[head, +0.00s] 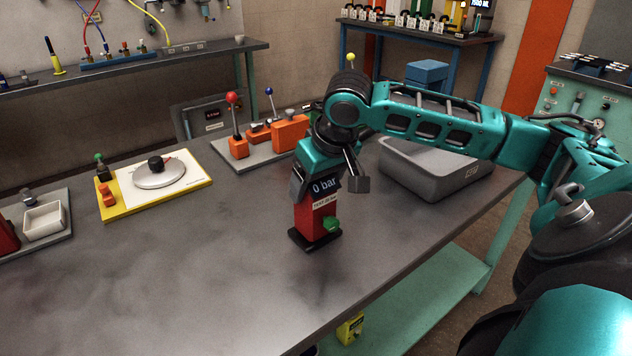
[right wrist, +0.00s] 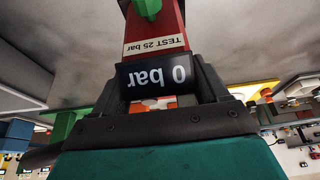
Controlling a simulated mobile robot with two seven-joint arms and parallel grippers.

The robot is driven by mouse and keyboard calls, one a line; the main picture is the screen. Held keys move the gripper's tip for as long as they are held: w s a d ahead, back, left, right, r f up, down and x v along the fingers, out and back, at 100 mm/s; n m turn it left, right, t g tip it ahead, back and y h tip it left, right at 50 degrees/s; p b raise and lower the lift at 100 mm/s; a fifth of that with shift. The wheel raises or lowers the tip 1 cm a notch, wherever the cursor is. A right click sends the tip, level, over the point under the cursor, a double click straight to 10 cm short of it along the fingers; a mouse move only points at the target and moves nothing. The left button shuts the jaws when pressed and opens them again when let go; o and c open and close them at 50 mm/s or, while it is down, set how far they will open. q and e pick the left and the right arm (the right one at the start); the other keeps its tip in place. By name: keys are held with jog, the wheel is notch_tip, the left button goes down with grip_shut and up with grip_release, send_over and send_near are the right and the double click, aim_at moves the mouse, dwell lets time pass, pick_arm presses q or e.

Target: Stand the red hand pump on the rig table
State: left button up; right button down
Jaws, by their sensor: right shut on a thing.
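The red hand pump (head: 318,218) is upright over the front right part of the grey rig table (head: 190,270), with a black foot, a green knob and a display reading "0 bar". My right gripper (head: 318,188) is shut on its upper part from above. I cannot tell for sure whether the foot touches the tabletop or hangs just above it. In the right wrist view the pump (right wrist: 152,32) sits between the fingers, showing a "TEST 25 bar" label. My left gripper is not in view.
A grey bin (head: 435,170) stands at the table's right back. A panel with orange lever valves (head: 262,137) is behind the pump. A yellow-edged board (head: 154,184) and a tray with a white dish (head: 44,220) lie left. The tabletop around the pump is clear.

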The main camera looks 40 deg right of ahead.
grip_release()
jog(key=shift+f, duration=0.1)
jog(key=p+v, duration=0.2)
jog(key=v, duration=1)
jog(key=shift+w, duration=0.1)
